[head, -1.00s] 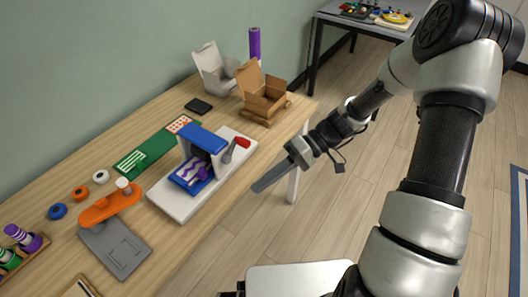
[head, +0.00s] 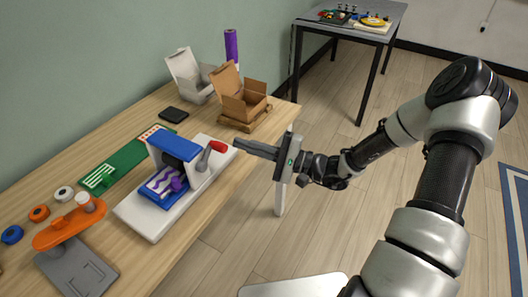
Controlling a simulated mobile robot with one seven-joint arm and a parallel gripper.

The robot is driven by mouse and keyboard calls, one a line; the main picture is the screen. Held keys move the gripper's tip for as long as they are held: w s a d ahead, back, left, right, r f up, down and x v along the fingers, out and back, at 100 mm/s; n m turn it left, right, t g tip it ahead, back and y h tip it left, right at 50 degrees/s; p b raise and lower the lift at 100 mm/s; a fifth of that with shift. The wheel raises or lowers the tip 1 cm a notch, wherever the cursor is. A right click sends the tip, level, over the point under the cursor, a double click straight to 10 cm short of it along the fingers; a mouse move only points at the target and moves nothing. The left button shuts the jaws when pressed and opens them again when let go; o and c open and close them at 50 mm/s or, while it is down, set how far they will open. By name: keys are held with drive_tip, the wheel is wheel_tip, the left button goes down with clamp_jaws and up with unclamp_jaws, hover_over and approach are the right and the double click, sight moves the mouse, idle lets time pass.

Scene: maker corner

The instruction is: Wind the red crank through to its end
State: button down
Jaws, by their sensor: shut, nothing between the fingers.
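The red crank (head: 218,147) is a red grip on a grey arm at the right side of a blue press (head: 176,146). The press stands on a white base plate (head: 142,219) on the wooden bench. A blue bed with a purple and white wavy piece (head: 164,183) lies under the press frame. My gripper (head: 237,144) is shut and empty, its fingers pointing left. The fingertips are just right of the red grip in the picture; whether they touch it I cannot tell.
An orange press (head: 70,224) on a grey base stands at the front left.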

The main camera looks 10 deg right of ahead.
drive_tip(key=s+a+r, duration=0.1)
drive_tip(key=s+a, duration=0.1)
drive_tip(key=shift+s+r, duration=0.4)
drive_tip(key=shift+s+a+r+p, duration=0.45)
drive_tip(key=shift+r+p, duration=0.05)
drive_tip(key=shift+d, duration=0.1)
